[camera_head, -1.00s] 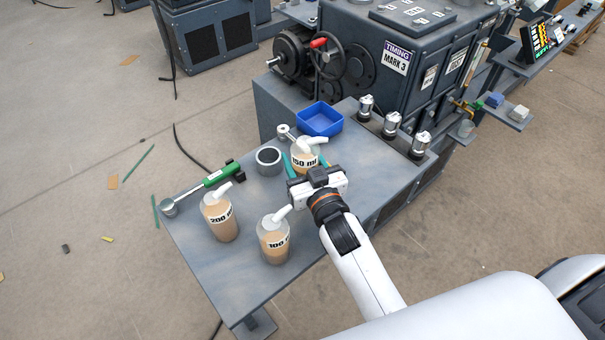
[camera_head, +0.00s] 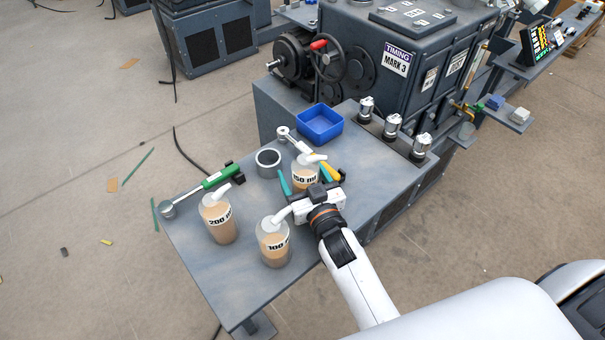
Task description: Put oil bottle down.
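The 150 ml oil bottle (camera_head: 304,174), clear with brown oil and a white spout, stands upright at the table's middle right. The gripper body hides the bottle's base. The 200 ml bottle (camera_head: 220,220) stands to the left. The 100 ml bottle (camera_head: 273,244) stands nearer, just left of my gripper. My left gripper is not in view.
The grey table (camera_head: 215,277) also holds a green-handled tool (camera_head: 218,177), a grey ring (camera_head: 268,162), a metal tool (camera_head: 292,138), a yellow item (camera_head: 340,175) and a blue tray (camera_head: 320,123). The machine (camera_head: 420,70) stands behind. The table's front left corner is clear.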

